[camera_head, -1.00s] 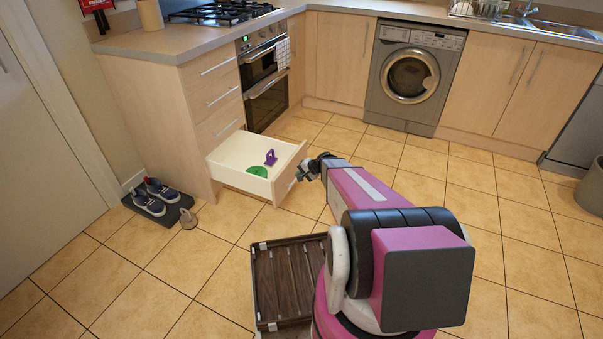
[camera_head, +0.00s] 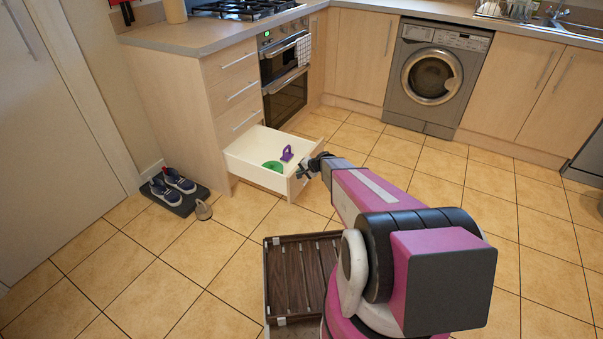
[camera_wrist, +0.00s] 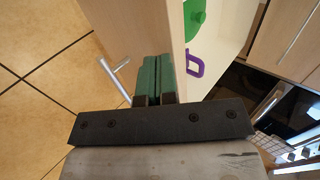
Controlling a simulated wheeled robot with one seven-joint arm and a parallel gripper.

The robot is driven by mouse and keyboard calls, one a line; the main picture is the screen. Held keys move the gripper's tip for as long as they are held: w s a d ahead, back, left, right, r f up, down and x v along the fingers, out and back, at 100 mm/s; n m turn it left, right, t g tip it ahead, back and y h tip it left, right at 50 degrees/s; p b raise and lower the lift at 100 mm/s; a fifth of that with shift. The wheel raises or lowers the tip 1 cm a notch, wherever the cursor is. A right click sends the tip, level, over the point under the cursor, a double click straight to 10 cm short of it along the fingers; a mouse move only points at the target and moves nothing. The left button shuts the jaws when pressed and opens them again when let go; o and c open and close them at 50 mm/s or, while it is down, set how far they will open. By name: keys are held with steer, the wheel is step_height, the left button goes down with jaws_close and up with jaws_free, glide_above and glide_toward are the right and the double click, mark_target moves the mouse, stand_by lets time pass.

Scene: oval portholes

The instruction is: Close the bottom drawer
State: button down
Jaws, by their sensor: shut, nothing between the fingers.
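The bottom drawer (camera_head: 238,157) is pulled out of the cabinet at the left in the head view, with a green round thing (camera_head: 272,166) and a purple thing (camera_head: 287,154) inside. My gripper (camera_head: 304,171) is at the drawer's front panel, near its right end. In the wrist view my gripper (camera_wrist: 153,76) has its green fingers shut together with nothing between them. They lie close against the drawer front (camera_wrist: 172,30), beside the metal handle (camera_wrist: 118,80). I cannot tell whether they touch it. The purple thing (camera_wrist: 195,62) and green thing (camera_wrist: 194,18) show past the panel.
Shoes on a dark mat (camera_head: 176,204) stand left of the cabinet (camera_head: 190,105). A slatted brown rack (camera_head: 303,275) is beside my base. Closed drawers sit above the open one, next to the oven (camera_head: 285,80). The tiled floor to the right is clear.

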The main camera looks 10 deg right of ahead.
steer(key=w+a, duration=1.1)
steer(key=a, duration=0.4)
steer(key=w+a, duration=1.1)
steer(key=a, duration=0.5)
steer(key=shift+w, duration=0.35)
steer(key=shift+a, duration=0.1)
steer(key=shift+s, duration=0.1)
